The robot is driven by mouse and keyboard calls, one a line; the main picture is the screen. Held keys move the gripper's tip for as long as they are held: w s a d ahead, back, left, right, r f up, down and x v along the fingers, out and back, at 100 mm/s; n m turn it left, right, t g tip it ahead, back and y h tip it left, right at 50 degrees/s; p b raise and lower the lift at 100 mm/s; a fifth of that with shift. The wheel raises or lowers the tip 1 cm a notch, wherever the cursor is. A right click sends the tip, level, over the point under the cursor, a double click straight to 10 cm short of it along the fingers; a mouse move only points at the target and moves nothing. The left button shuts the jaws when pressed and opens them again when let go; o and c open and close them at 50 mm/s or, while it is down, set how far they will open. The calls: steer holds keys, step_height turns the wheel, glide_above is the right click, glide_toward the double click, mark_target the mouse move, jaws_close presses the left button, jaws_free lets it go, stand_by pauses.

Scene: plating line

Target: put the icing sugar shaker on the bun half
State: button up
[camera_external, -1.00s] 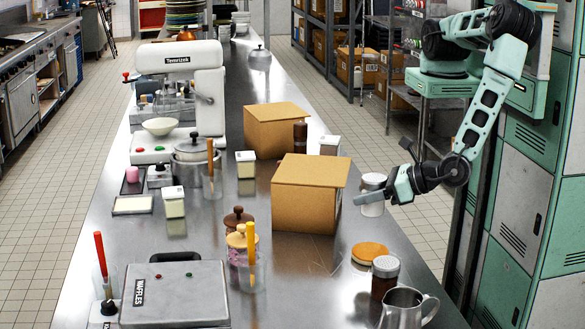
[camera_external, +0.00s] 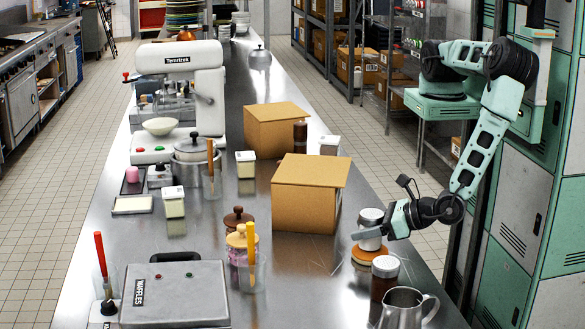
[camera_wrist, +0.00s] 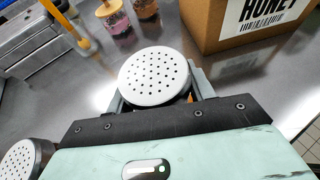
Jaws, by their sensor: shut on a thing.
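The icing sugar shaker (camera_external: 370,232) has a white body and a metal lid. My gripper (camera_external: 366,237) is shut on it and holds it upright, over or on the orange-brown bun half (camera_external: 366,257). I cannot tell whether the shaker's base touches the bun half. In the wrist view the shaker's pierced round lid (camera_wrist: 155,76) sits between my fingers, and the bun half is almost wholly hidden beneath it.
A brown-filled shaker (camera_external: 384,278) and a metal jug (camera_external: 405,309) stand just in front of the bun half. A cardboard box (camera_external: 305,205) stands behind to the left. Jars with lids (camera_external: 238,240) stand further left. The steel between is clear.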

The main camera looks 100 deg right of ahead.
steer(key=o, duration=1.1)
steer(key=shift+c, duration=0.2)
steer(key=shift+r, duration=0.15)
steer(key=p+v, duration=0.2)
steer(key=v, duration=0.5)
steer(key=shift+s+a, duration=0.15)
steer(key=shift+s, duration=0.05)
